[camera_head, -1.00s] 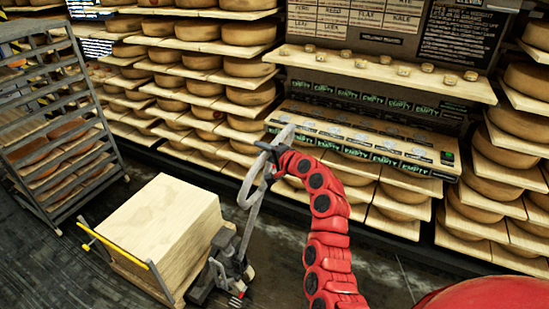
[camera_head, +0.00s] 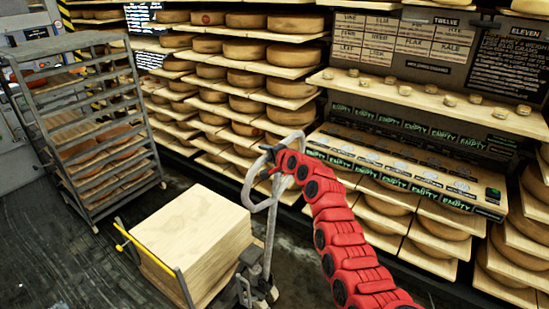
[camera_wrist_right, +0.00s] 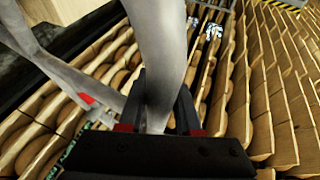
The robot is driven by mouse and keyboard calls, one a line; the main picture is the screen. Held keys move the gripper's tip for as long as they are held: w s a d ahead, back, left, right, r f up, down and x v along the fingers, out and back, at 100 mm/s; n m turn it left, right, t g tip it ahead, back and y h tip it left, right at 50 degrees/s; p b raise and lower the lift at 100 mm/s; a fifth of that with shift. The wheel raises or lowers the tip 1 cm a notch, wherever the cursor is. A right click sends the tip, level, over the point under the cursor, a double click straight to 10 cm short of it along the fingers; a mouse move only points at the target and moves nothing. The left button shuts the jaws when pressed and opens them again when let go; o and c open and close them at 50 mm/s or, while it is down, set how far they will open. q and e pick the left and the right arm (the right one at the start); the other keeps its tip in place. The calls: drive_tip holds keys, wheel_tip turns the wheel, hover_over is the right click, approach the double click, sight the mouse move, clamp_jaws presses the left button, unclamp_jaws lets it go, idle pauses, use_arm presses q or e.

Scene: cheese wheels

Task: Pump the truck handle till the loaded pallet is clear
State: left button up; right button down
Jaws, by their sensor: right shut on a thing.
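The pallet truck (camera_head: 254,268) stands at the lower middle of the head view with its grey looped handle (camera_head: 248,194) raised. My right gripper (camera_head: 270,160) is shut on the upper part of the handle loop. In the right wrist view the grey handle bar (camera_wrist_right: 165,45) runs down between the two dark fingers of the right gripper (camera_wrist_right: 158,115). The load (camera_head: 192,232), a block of stacked pale boards, sits just left of the truck. The pallet and forks under it are mostly hidden, so I cannot tell any gap to the floor. My left gripper does not show.
A yellow bar (camera_head: 150,258) runs along the load's near left side. A grey wheeled rack (camera_head: 88,135) with cheeses stands at the left. Shelves of cheese wheels (camera_head: 245,80) line the back, with a label-covered ledge (camera_head: 400,170) at the right. Dark floor is clear at lower left.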

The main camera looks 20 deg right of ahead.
drive_tip(key=shift+w+a+f, duration=0.15)
drive_tip(key=shift+w+a, duration=0.35)
drive_tip(key=shift+a, duration=0.1)
drive_tip(key=shift+w+a+f, duration=0.15)
drive_tip(key=shift+w+a, duration=0.35)
drive_tip(key=shift+a, duration=0.05)
drive_tip(key=shift+g, duration=0.3)
drive_tip(key=c, duration=0.9)
unclamp_jaws()
drive_tip(key=shift+c, duration=0.2)
drive_tip(key=shift+o, duration=1.1)
drive_tip(key=shift+w, duration=0.1)
drive_tip(key=shift+o, duration=0.6)
drive_tip(key=shift+w, duration=0.2)
drive_tip(key=shift+r, duration=0.1)
drive_tip(key=shift+s+d+r, duration=0.1)
drive_tip(key=shift+s, duration=0.1)
